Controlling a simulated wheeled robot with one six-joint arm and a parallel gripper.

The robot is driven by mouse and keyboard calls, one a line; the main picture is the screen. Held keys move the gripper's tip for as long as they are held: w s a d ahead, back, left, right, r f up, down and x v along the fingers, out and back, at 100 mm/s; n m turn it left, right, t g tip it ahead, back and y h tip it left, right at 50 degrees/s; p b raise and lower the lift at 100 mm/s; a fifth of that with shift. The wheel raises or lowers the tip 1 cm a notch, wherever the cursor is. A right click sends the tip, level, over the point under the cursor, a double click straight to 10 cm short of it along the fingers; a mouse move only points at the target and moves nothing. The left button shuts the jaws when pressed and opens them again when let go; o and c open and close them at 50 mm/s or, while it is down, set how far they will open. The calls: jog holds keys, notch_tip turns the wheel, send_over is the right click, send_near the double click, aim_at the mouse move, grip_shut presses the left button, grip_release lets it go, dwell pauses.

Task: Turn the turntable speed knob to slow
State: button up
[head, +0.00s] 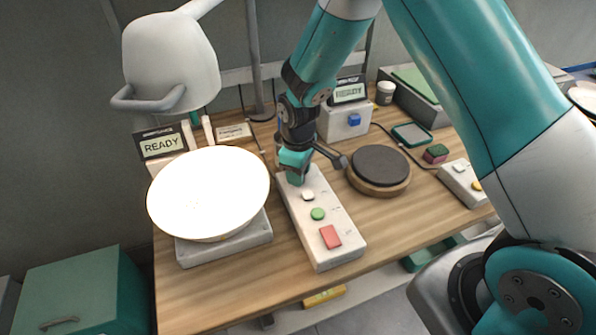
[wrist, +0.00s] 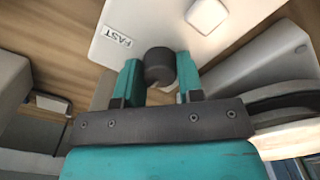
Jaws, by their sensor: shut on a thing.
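The control panel (head: 328,254) is a long pale box on the wooden table, with a white button, a green button and a red square button. In the wrist view the dark round speed knob (wrist: 159,66) stands near the panel end, beside a "FAST" label (wrist: 117,36). My gripper (wrist: 160,78) has its two teal fingers on either side of the knob, shut on it. In the head view my gripper (head: 294,174) is over the far end of the panel and hides the knob. The turntable (head: 205,195), with a white round top, is left of the panel.
A grey dryer head (head: 170,62) hangs above the turntable. A "READY" display (head: 162,144) stands behind it. A dark disc on a wooden base (head: 380,168) is close right of my gripper. The table front is clear.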

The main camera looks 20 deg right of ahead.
jog(key=shift+r, duration=0.1)
jog(key=o, duration=0.9)
notch_tip(320, 180, up, 17)
jog(key=shift+r+b, duration=0.2)
jog(key=shift+b, duration=0.95)
